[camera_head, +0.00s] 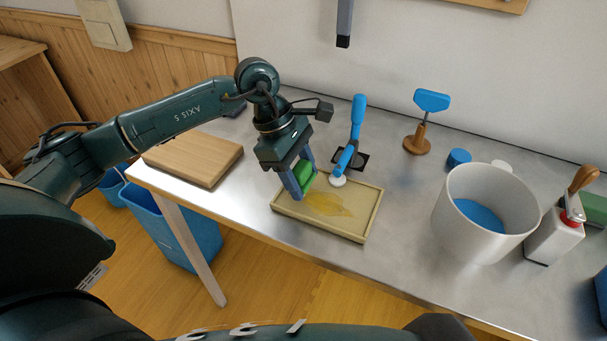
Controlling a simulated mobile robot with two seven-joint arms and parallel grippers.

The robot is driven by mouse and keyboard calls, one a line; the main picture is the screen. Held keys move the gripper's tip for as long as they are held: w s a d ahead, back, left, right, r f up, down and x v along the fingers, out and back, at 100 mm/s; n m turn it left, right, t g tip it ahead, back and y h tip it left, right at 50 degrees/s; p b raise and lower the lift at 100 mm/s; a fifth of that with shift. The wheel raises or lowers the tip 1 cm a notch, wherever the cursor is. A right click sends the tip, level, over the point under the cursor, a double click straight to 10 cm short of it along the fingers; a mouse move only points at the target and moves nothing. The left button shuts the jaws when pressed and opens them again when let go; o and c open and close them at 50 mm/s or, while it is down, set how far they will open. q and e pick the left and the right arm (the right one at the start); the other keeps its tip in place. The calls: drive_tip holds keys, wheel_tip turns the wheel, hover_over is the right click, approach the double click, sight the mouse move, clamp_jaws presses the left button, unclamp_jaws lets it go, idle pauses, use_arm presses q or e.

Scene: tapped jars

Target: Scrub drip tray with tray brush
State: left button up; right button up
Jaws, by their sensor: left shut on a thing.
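The drip tray (362,218) is a shallow beige tray lying on the metal counter, with a yellow-brown stain (327,204) on its floor. My left gripper (303,188) is over the left part of the tray, pointing down. It is shut on a green block-shaped thing, which seems to be the tray brush (304,174). The fingers hide part of the brush, and its underside is hidden. I cannot tell whether it touches the tray floor. My right gripper is not in view.
A blue tap-like tool (356,120) stands right behind the tray. A wooden board (193,157) lies left. Counter between tray and tub is clear.

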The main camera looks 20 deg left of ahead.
sight(367, 218)
use_arm(q)
drive_tip(key=shift+f+b, duration=0.9)
idle(1.3)
drive_tip(key=shift+d, duration=0.1)
drive_tip(key=shift+s+d+b, duration=0.1)
drive_tip(key=shift+d+b, duration=0.4)
drive_tip(key=shift+d, duration=2.45)
drive_tip(key=shift+s+d+b, duration=0.1)
drive_tip(key=shift+d+b, duration=0.65)
drive_tip(key=shift+d, duration=2.3)
drive_tip(key=shift+a+f, duration=0.1)
